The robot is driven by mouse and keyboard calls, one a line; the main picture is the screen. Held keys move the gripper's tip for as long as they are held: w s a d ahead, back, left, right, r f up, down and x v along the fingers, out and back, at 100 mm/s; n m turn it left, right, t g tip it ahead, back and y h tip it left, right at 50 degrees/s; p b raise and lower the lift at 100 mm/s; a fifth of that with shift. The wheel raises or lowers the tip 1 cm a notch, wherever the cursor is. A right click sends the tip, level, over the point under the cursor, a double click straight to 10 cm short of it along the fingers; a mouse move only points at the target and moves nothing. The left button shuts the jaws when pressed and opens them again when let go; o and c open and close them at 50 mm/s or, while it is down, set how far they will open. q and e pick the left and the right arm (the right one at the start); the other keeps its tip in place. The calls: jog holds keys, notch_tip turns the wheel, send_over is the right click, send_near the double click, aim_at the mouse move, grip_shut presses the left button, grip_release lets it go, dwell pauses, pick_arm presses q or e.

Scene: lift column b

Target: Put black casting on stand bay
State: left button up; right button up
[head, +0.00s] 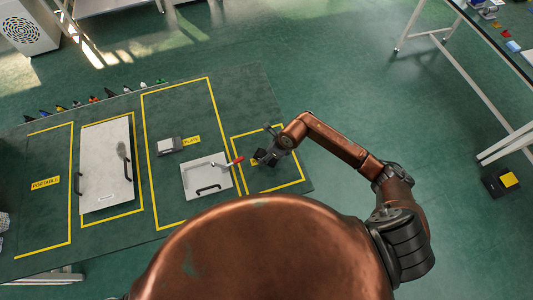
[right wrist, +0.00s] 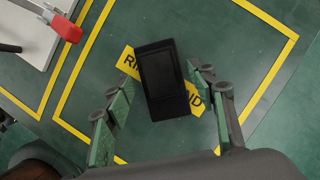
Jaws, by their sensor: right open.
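The black casting (right wrist: 166,80) is a dark rectangular block with a recessed top face. In the right wrist view it lies over the yellow label of the stand bay (right wrist: 245,45), hiding the label's middle; "RI" and "ND" show at its ends. The bay is a yellow-outlined area, at the right end of the green table in the head view (head: 284,177). My right gripper (right wrist: 165,88) is open, its green-faced fingers on either side of the casting with small gaps. In the head view the casting (head: 259,155) is small beside my right gripper (head: 266,150). My left gripper is out of view.
Left of the bay, a white plate (head: 205,184) with a black handle and a red-handled clamp (head: 236,160) stands close by. A grey block (head: 170,146) and a larger panel (head: 106,175) lie further left. Several small tools line the back edge.

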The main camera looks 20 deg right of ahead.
jog(key=v, duration=1.2)
